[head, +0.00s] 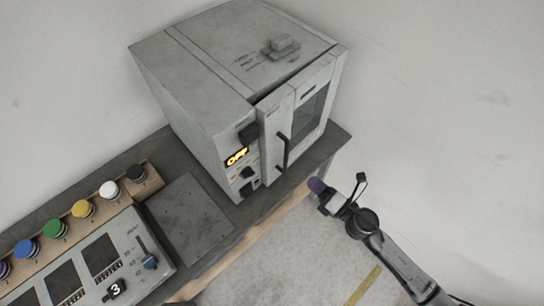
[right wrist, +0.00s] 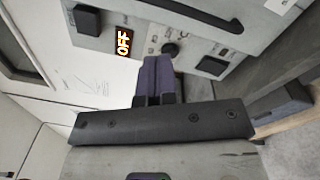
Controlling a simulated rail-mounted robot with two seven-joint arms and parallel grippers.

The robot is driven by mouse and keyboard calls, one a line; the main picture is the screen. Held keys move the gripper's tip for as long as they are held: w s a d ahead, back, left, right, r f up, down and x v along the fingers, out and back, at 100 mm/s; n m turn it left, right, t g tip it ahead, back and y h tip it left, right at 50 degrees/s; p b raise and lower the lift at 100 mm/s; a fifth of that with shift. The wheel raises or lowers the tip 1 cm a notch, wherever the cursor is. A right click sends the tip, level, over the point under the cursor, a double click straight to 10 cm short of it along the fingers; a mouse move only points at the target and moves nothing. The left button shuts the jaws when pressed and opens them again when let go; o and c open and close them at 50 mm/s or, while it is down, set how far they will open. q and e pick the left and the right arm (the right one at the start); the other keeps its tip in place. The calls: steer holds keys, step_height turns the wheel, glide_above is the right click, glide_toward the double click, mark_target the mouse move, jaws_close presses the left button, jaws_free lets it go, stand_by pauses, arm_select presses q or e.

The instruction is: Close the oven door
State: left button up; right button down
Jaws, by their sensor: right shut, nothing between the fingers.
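The oven (head: 205,95) is a grey box on the bench, with its door (head: 300,105) on the front. The door has a dark window and a black bar handle (head: 283,152). A dark gap runs along the door's top edge, so it looks slightly ajar. My right gripper (head: 316,186), with purple fingertips, is in front of the door's lower part, right of the handle, and looks apart from it. In the right wrist view its fingers (right wrist: 158,72) are shut and empty, with the handle (right wrist: 190,14) beyond them. My left gripper is not in view.
An orange display (head: 237,157) reading OFF and dark knobs sit left of the door. A grey panel with a lever (head: 149,261) and several coloured buttons (head: 83,209) stand at the left. The floor (head: 310,250) in front of the bench is free.

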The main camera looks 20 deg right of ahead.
steer(key=n, duration=0.5)
steer(key=n+p, duration=0.2)
steer(key=n, duration=0.6)
glide_toward(271, 152)
steer(key=x, duration=0.5)
steer(key=shift+w+a+r, duration=0.2)
steer(key=shift+w+r, duration=0.05)
steer(key=shift+x, duration=0.9)
steer(key=shift+f, duration=0.1)
